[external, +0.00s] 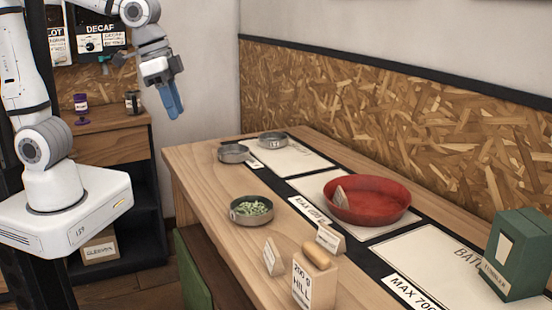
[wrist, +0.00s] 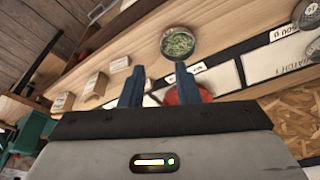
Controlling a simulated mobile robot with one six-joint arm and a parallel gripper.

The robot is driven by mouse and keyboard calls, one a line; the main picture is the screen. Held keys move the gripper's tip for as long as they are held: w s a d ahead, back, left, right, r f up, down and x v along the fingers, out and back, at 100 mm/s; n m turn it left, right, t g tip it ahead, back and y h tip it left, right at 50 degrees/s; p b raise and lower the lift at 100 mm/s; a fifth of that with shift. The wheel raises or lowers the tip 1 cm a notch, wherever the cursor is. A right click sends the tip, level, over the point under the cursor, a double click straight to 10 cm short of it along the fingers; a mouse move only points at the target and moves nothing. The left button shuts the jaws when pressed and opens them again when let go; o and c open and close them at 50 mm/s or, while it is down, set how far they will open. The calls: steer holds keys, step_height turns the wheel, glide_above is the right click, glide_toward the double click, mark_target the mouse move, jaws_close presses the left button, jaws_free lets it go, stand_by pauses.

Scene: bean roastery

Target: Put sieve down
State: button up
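My gripper (external: 174,108) hangs in the air left of the table's far end, above a low wooden cabinet. In the wrist view, the two blue fingers of my gripper (wrist: 159,69) stand apart with nothing between them. Two shallow round metal pans, one nearer (external: 233,154) and one farther (external: 272,140), sit at the table's far end. A third round metal pan (external: 251,221) holds green beans; it also shows in the wrist view (wrist: 164,55). I cannot tell which of these, if any, is the sieve.
A red bowl (external: 382,203) with a small card inside sits mid-table. Label blocks (external: 274,256) and a weight block (external: 314,284) stand along the near edge. A green box (external: 520,254) is at the right. Pale mats (external: 415,255) lie along the wall side.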

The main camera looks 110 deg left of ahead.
steer(key=s+d+f+m, duration=0.3)
steer(key=s+d, duration=0.5)
steer(key=s, duration=0.2)
steer(key=shift+s+d+f+h, duration=0.15)
steer(key=shift+d+f+h, duration=0.1)
steer(key=shift+f+h, duration=0.15)
steer(key=shift+r, duration=0.1)
stand_by(0.8)
